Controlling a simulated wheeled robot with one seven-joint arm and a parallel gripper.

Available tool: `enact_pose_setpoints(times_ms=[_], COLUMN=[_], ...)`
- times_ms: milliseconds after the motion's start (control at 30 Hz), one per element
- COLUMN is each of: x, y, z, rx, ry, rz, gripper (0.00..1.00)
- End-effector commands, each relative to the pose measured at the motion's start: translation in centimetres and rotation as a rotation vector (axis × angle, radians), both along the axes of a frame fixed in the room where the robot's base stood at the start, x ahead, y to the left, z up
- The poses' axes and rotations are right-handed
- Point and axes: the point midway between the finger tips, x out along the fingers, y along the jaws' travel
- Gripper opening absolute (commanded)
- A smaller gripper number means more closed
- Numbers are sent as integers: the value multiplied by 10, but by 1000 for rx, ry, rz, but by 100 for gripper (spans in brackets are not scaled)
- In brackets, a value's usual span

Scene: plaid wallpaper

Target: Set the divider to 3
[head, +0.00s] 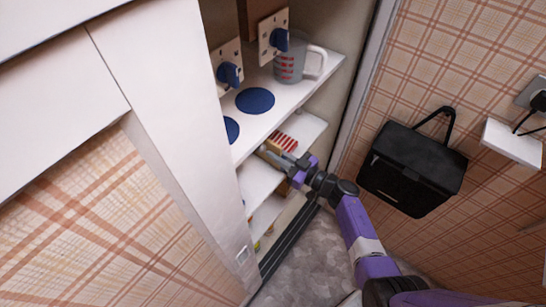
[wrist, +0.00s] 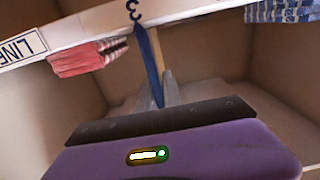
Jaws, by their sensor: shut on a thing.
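The divider (wrist: 152,62) is a thin upright board with a blue front edge and a pale wooden side. In the head view my gripper (head: 277,160) reaches into the cabinet at the shelf under the one with the blue discs; the divider is hard to make out there.
Red striped cloth (wrist: 88,58) lies left of the divider, by the LINEN label (wrist: 22,47). Blue striped cloth (wrist: 280,11) is at the right. A jug (head: 292,66) and dial panels (head: 230,60) stand above. A black bag (head: 412,165) hangs on the right wall.

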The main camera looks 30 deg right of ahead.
Motion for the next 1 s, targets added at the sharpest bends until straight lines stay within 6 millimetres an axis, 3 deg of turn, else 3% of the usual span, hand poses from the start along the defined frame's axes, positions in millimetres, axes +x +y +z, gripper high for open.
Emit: enact_pose_setpoints(times_ms=[67,100,200,567,1000], x=[1,1,1,-4,-64], y=[-6,-6,-6,-5,-26], z=[0,0,0,0,-1], rx=[-1,-1,-2,-1,-1], ry=[2,2,2,1,2], rz=[-15,-16,-15,-11,-13], gripper=[0,15,31,31,31])
